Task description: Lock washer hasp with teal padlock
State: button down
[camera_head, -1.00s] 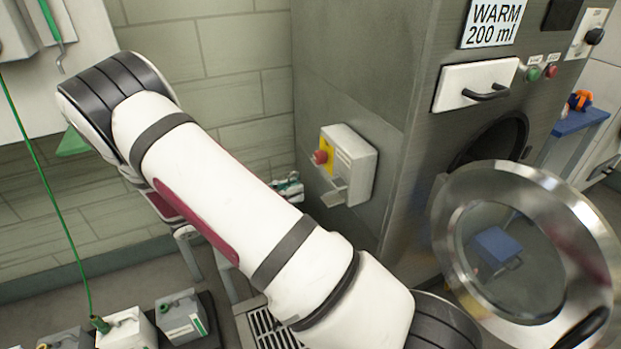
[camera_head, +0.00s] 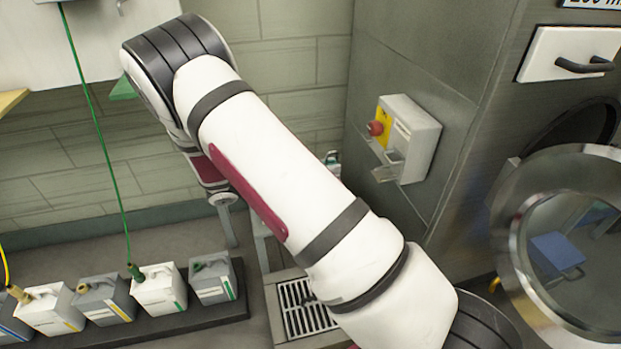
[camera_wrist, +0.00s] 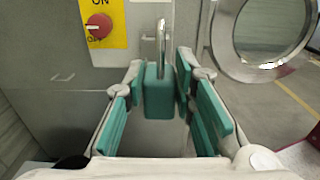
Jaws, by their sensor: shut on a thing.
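The teal padlock (camera_wrist: 159,95) stands upright between the fingers of my gripper (camera_wrist: 161,80) in the wrist view, with its silver shackle (camera_wrist: 161,48) pointing up. My gripper is shut on its body. Whether the shackle is open cannot be told. The washer (camera_head: 440,95) has a grey switch box (camera_head: 418,140) on its side, with a red knob (camera_head: 377,128) on a yellow plate; the knob also shows in the wrist view (camera_wrist: 98,26), left of the padlock.
The washer's round door (camera_head: 520,235) hangs open at the right. Several grey and white canisters (camera_head: 160,290) stand on a dark low platform (camera_head: 190,325) at lower left, with hoses rising from some. A floor grate (camera_head: 303,307) lies beneath my arm. A tiled wall is behind.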

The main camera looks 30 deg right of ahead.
jog(key=shift+w+d+f+b, duration=0.2)
jog(key=shift+d+f+b, duration=0.4)
jog(key=shift+d, duration=0.4)
jog(key=shift+p, duration=0.3)
jog(key=shift+d, duration=0.15)
jog(key=shift+f+p+x, duration=0.15)
jog(key=shift+p+x, duration=0.1)
jog(key=shift+x, duration=1.05)
jog(key=shift+f+p+x, duration=0.15)
jog(key=shift+p+x, duration=0.05)
jog(key=shift+x, duration=1.1)
jog(key=shift+s, duration=0.1)
jog(key=shift+p, duration=0.45)
jog(key=shift+x, duration=0.9)
jog(key=shift+s+d+p, duration=0.15)
jog(key=shift+d+p, duration=0.15)
jog(key=shift+d, duration=0.35)
